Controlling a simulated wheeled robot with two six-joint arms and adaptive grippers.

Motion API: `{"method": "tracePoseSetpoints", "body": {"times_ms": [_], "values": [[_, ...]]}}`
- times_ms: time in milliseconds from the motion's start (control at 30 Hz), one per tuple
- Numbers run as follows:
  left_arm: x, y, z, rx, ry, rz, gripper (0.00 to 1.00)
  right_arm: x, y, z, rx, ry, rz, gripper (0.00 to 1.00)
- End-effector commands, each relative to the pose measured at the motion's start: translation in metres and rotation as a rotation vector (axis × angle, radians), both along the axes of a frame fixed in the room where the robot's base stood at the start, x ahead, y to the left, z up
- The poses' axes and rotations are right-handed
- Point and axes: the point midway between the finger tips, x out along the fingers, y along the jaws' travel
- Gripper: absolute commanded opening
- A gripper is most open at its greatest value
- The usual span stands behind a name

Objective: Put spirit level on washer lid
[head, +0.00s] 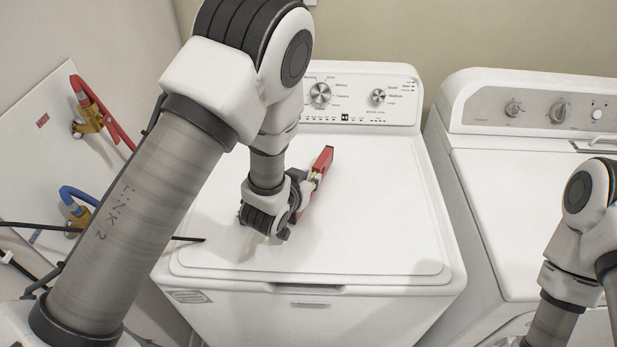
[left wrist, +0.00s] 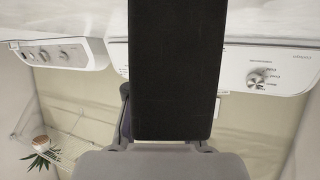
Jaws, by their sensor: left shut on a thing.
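The red spirit level (head: 322,161) is over the white lid of the left washer (head: 370,215), in the head view. It lies at a slant, its far end toward the control panel. My left gripper (head: 298,192) is shut on it, and the gripper and wrist hide its middle and near part. I cannot tell whether the level touches the lid or hangs just above it. In the left wrist view, a broad dark bar (left wrist: 178,70) blocks the middle; I cannot tell what it is. My right arm shows at the right edge; its gripper is out of frame.
A second white machine (head: 545,220) stands to the right, with a narrow gap between. The left washer's control panel (head: 355,97) rises behind the lid. Red (head: 100,110) and blue (head: 75,200) hose taps are on the left wall. The lid's right part is clear.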

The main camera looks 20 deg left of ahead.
Motion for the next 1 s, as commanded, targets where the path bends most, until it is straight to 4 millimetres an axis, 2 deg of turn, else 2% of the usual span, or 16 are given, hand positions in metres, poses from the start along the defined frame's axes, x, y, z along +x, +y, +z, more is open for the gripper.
{"method": "tracePoseSetpoints", "body": {"times_ms": [733,767,800,833,1000], "values": [[0.001,0.0,-0.011,0.0,-0.002,0.0,0.0,0.0,0.0,-0.009,0.0,-0.001,0.0,0.59],[0.001,0.0,-0.01,0.0,-0.002,0.0,0.29,0.0,0.0,-0.009,0.0,-0.001,0.0,0.59],[0.001,0.0,-0.01,0.0,-0.002,0.0,0.43,0.0,0.0,-0.008,0.0,-0.001,0.0,0.59],[0.0,0.0,-0.01,0.0,-0.002,0.0,0.52,0.0,0.0,-0.008,0.0,-0.001,0.0,0.59],[0.0,0.0,-0.01,0.0,-0.001,0.0,0.52,0.0,0.0,-0.008,0.0,0.0,0.0,0.59]]}}
